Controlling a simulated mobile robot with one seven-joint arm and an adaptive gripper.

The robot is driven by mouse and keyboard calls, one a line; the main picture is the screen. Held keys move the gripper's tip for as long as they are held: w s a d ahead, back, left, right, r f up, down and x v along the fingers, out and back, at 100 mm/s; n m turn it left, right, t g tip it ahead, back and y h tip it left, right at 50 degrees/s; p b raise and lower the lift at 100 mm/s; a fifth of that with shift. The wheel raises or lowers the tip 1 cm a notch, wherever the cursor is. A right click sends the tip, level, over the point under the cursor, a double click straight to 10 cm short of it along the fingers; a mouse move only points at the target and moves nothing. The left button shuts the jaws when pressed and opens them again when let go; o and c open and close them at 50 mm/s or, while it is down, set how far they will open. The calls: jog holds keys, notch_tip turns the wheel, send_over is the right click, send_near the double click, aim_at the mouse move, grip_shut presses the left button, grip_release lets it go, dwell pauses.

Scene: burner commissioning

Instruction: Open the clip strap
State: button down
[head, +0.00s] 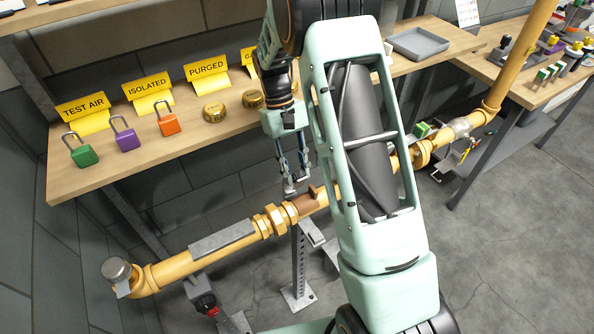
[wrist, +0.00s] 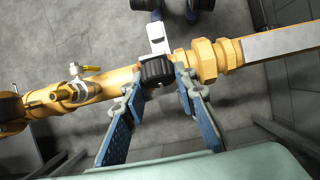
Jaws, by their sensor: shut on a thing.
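The clip strap (head: 306,203) shows in the head view as a brown band on the yellow pipe, with a small raised tab, just right of the brass union. In the wrist view, a dark ribbed piece (wrist: 156,71) at the same place sits on the pipe between my fingertips. My gripper (head: 292,186) reaches down from above; its blue-padded fingers (wrist: 160,76) are closed around this piece. The fingertips partly hide its sides, and I cannot tell whether the strap is latched or loose. A pale plate (wrist: 158,38) sticks out beside it.
The yellow pipe (head: 174,271) runs across below the wooden shelf (head: 88,178), which holds padlocks, signs and brass caps. A brass union (wrist: 209,60) adjoins the strap. A valve with a yellow handle (wrist: 79,72) stands on the pipe's other side. A grey stand (head: 299,265) is underneath.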

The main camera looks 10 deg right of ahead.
jog(key=shift+w+a+f, duration=0.15)
jog(key=c, duration=2)
grip_release()
jog(key=o, duration=0.3)
jog(key=shift+w+f, duration=0.1)
jog(key=shift+w, duration=0.05)
jog(key=v, duration=1.2)
